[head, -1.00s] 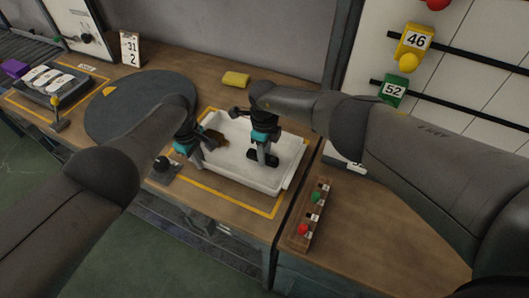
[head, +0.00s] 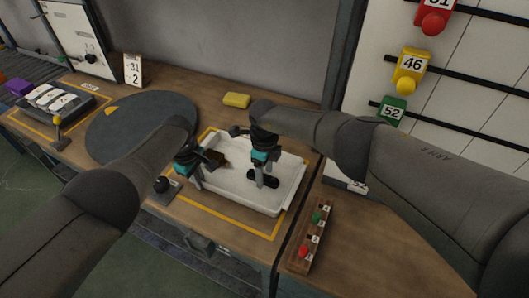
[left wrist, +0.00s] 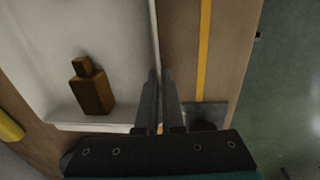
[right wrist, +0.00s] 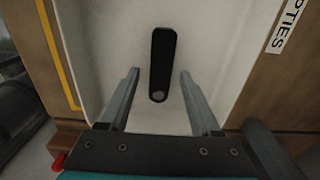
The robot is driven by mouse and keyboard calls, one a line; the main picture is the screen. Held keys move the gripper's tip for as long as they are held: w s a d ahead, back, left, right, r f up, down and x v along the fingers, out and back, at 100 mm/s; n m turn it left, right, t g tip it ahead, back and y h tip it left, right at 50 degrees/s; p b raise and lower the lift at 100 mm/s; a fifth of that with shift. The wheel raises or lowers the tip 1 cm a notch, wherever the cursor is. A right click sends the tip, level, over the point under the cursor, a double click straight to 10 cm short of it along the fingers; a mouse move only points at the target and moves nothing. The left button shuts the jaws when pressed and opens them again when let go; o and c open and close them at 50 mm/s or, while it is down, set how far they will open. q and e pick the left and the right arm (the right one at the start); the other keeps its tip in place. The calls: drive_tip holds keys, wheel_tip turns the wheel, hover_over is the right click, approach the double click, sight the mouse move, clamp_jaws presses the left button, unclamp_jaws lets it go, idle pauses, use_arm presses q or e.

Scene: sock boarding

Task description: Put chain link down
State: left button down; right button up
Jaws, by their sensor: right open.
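A dark, elongated piece, likely the chain link (head: 258,175), lies in the white tray (head: 287,197). In the right wrist view the dark piece (right wrist: 161,58) is long with rounded ends and a lighter round spot at its near end. My right gripper (head: 264,182) is open, with its fingers apart on either side of the piece and not visibly touching it. My left gripper (head: 197,181) is at the tray's left edge.
A brown bottle-shaped block (left wrist: 92,92) lies in the tray near my left gripper. A yellow block (head: 236,100) lies behind the tray. A dark round mat (head: 140,125) is at the left. A wooden rack with coloured knobs (head: 314,232) is at the right.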

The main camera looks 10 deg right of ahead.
sight(265, 177)
wheel_tip(265, 177, up, 12)
drive_tip(key=shift+f, duration=0.25)
idle(0.3)
use_arm(q)
drive_tip(key=c, duration=1)
unclamp_jaws()
drive_tip(key=shift+o, duration=0.2)
drive_tip(key=shift+r, duration=0.15)
wheel_tip(265, 177, up, 12)
drive_tip(key=shift+s+a, duration=0.35)
drive_tip(key=shift+s, duration=0.1)
drive_tip(key=shift+a, duration=0.1)
use_arm(e)
drive_tip(key=shift+a, duration=0.15)
